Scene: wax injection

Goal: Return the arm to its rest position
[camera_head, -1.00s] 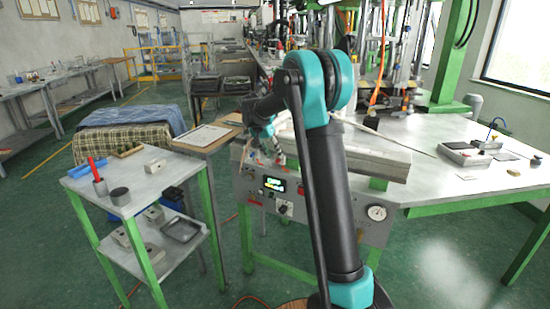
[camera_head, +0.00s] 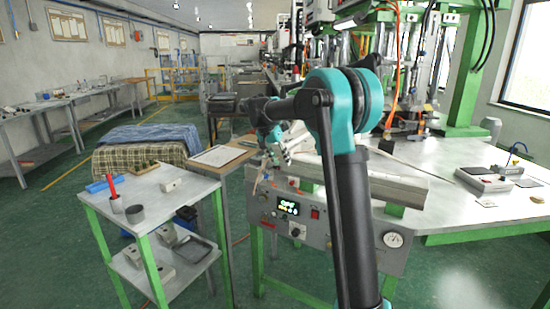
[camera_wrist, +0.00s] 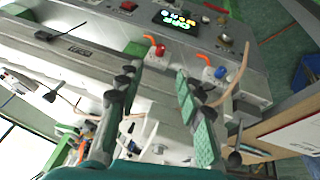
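My arm (camera_head: 352,205) rises through the middle of the head view, teal and black, and bends left at the elbow. My gripper (camera_head: 272,160) hangs at its far end, near the left front corner of the wax injection machine (camera_head: 335,225). In the wrist view my gripper (camera_wrist: 155,90) has its two fingers spread apart, and I see nothing held between them. The machine's front panel, with a lit green display (camera_wrist: 178,18) and red and blue knobs, lies beyond the fingertips. The exact gap between gripper and machine is hard to tell.
A small two-shelf cart (camera_head: 150,205) with a red tool and grey blocks stands at left. A board with paper (camera_head: 220,156) lies on a stand between cart and machine. A white table (camera_head: 450,205) extends right. Green floor is free in front of the cart.

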